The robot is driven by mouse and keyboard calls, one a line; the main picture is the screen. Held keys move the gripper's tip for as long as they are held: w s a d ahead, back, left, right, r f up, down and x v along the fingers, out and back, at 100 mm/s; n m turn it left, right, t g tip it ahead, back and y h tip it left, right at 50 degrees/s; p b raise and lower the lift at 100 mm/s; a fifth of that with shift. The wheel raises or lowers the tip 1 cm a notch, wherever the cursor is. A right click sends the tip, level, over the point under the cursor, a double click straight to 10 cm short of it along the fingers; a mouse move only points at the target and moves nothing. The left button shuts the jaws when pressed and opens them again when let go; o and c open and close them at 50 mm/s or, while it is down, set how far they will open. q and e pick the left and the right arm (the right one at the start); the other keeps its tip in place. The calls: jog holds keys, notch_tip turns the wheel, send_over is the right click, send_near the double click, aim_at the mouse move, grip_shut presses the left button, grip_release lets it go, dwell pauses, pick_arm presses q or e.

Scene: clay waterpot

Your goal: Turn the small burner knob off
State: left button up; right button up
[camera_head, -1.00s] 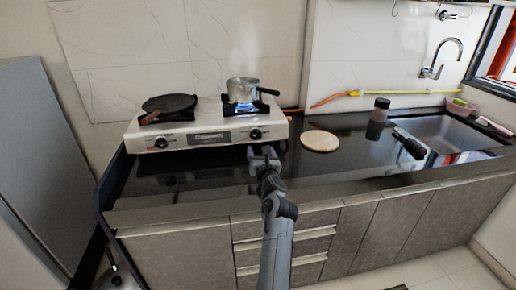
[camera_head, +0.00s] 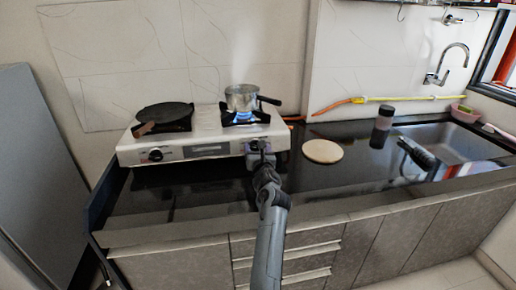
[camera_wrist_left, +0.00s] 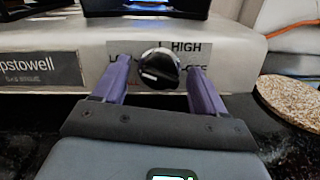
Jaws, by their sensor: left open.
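The small burner knob (camera_wrist_left: 159,69) is round and black, on the white front panel of the stove (camera_head: 205,136). It shows in the left wrist view between the two purple fingers of my left gripper (camera_wrist_left: 160,86), which is open around it; I cannot tell whether the fingers touch it. In the head view the gripper (camera_head: 259,153) covers most of that knob. A blue flame (camera_head: 242,116) burns under a small metal pot (camera_head: 241,97) on the right burner. The left burner knob (camera_head: 155,155) is in clear view.
A dark flat pan (camera_head: 164,112) sits on the left burner. A round board (camera_head: 322,151) lies on the black counter right of the stove, with a dark jar (camera_head: 381,126) beyond it. A sink (camera_head: 450,143) is at the right. The counter's front strip is mostly clear.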

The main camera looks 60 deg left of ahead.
pick_arm(q)
jog(key=shift+d+f, duration=0.1)
jog(key=shift+c, duration=0.2)
pick_arm(e)
jog(key=shift+d, duration=0.2)
pick_arm(q)
jog(key=shift+c, duration=1.1)
jog(key=c, duration=0.8)
